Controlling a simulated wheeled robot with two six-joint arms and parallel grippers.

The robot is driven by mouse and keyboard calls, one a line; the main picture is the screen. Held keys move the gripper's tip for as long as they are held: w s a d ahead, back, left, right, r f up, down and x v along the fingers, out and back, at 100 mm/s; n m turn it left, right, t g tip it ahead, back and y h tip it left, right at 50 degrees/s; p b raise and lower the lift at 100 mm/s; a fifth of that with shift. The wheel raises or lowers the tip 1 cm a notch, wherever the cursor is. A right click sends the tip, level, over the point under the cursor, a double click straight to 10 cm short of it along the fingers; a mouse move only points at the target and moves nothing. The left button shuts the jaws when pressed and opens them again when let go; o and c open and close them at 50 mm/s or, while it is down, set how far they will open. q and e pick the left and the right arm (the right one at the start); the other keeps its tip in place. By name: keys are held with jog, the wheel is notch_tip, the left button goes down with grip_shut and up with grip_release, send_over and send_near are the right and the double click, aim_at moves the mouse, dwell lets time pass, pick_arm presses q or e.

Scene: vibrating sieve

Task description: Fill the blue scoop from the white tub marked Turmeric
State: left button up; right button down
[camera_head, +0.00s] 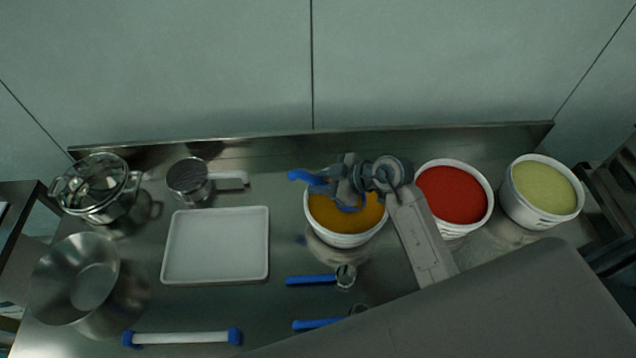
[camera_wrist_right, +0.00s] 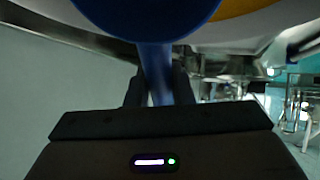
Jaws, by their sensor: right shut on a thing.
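The white tub of orange-yellow powder (camera_head: 342,236) stands right of the middle of the table; its label cannot be read. My right gripper (camera_head: 335,184) is over this tub, shut on the handle of the blue scoop (camera_head: 305,177). In the right wrist view the scoop's blue bowl (camera_wrist_right: 150,12) and handle stand between the fingers, with the tub's rim and orange powder behind. Whether the scoop holds powder is hidden. My left gripper is not in view.
Tubs of red powder (camera_head: 453,196) and pale green powder (camera_head: 545,192) stand to the right. A white tray (camera_head: 216,282), a sieve cup (camera_head: 188,180), a lidded pot (camera_head: 97,188) and a steel bowl (camera_head: 76,280) are left. Two blue-handled scoops (camera_head: 311,280) lie in front.

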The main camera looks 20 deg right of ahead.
jog(key=f+b, duration=0.1)
jog(key=d+f+b, duration=0.1)
jog(key=f+b, duration=0.1)
jog(key=shift+s+d+f, duration=0.1)
jog(key=shift+s+d, duration=0.05)
jog(key=shift+s, duration=0.15)
jog(key=shift+s+d+f, duration=0.2)
jog(key=shift+s+d, duration=0.15)
jog(key=shift+d, duration=0.25)
dwell(0.6)
